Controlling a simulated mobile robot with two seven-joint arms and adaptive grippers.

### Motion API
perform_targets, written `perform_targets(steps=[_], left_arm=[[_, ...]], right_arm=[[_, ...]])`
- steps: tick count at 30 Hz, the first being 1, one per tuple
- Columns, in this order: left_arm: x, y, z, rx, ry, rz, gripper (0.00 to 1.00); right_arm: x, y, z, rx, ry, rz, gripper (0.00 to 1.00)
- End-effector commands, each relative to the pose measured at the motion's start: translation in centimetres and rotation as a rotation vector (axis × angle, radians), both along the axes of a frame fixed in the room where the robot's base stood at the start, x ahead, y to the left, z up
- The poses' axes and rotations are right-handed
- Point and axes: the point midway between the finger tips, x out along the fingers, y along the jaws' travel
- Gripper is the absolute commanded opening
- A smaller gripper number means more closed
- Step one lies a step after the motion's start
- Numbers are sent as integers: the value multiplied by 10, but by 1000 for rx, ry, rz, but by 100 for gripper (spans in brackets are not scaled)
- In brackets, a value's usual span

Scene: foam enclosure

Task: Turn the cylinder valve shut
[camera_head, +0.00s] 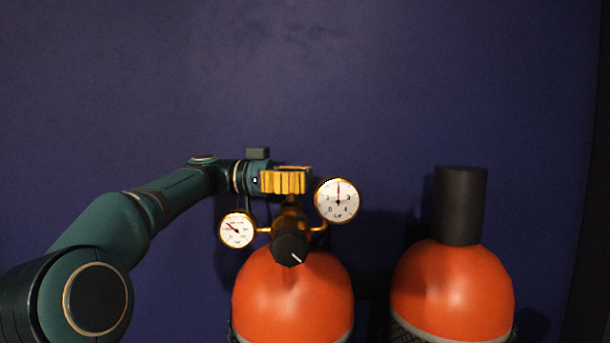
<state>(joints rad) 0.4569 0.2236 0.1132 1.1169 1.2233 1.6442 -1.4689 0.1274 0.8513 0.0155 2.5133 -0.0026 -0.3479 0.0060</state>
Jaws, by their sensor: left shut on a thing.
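The cylinder valve (283,183) has a ribbed, brass-coloured handwheel. It sits on top of the left orange cylinder (292,297), above the regulator. My left gripper (290,172) reaches in from the left at the height of the handwheel and is shut on it. The handwheel and the wrist hide most of the fingers. My right gripper is not in view.
A small gauge (237,230) and a larger gauge (338,201) flank a black regulator knob (290,248) below the valve. A second orange cylinder (452,292) with a black cap (460,205) stands to the right. A dark blue wall (400,80) is behind.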

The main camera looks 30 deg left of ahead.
Motion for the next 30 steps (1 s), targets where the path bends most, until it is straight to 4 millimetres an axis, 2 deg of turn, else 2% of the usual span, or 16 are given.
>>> perform_targets(steps=[6,15,30], left_arm=[[-2,2,2,0,7,-182,9],[-6,2,2,0,5,-355,9],[-8,1,1,0,1,-431,9]], right_arm=[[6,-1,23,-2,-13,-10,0],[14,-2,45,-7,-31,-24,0],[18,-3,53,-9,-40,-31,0]])
